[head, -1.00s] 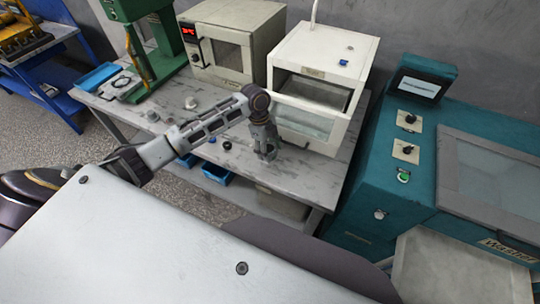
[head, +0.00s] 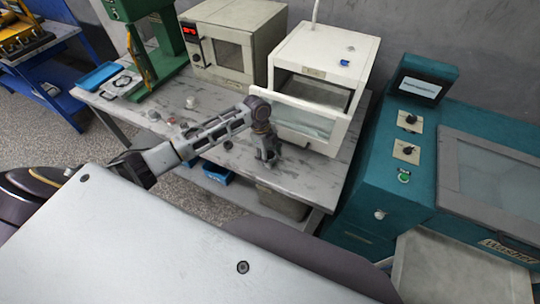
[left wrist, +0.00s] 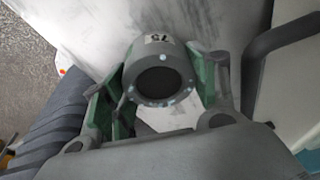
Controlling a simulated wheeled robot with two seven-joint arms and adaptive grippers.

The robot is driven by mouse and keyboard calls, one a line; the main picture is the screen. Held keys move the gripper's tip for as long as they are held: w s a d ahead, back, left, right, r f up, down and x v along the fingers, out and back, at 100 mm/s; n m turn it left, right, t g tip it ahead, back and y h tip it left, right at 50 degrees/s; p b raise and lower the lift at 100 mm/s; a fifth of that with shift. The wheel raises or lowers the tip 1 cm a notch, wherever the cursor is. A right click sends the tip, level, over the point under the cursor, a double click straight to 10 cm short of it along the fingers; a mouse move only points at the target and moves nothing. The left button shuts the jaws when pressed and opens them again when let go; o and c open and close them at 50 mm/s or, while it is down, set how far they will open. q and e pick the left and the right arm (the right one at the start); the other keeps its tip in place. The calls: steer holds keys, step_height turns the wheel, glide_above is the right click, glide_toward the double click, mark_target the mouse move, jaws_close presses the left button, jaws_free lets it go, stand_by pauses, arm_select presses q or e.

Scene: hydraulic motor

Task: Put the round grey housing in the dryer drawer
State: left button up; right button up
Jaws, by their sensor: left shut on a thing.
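The round grey housing (left wrist: 158,72) shows in the left wrist view, with a dark round opening, small bright dots around its face and a "75"-like mark on its side. My left gripper (left wrist: 168,84) is shut on it, with a green-lined finger on each side. In the head view my left gripper (head: 268,158) is low over the table, in front of the white cabinet (head: 335,45), and the housing is hard to make out there. The cabinet's label is too small to read. Its drawer (head: 302,122) with a pale translucent front stands pulled out. My right gripper is not in view.
A beige oven (head: 232,40) with a red display and a green press (head: 150,40) stand at the back left of the table (head: 330,182). Small parts lie on the table's left side. The teal washer (head: 370,190) stands at the right.

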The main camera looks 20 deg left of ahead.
arm_select(q)
steer(key=o, duration=1.1)
steer(key=shift+r, duration=0.1)
steer(key=shift+v, duration=5.95)
steer(key=shift+o, duration=0.2)
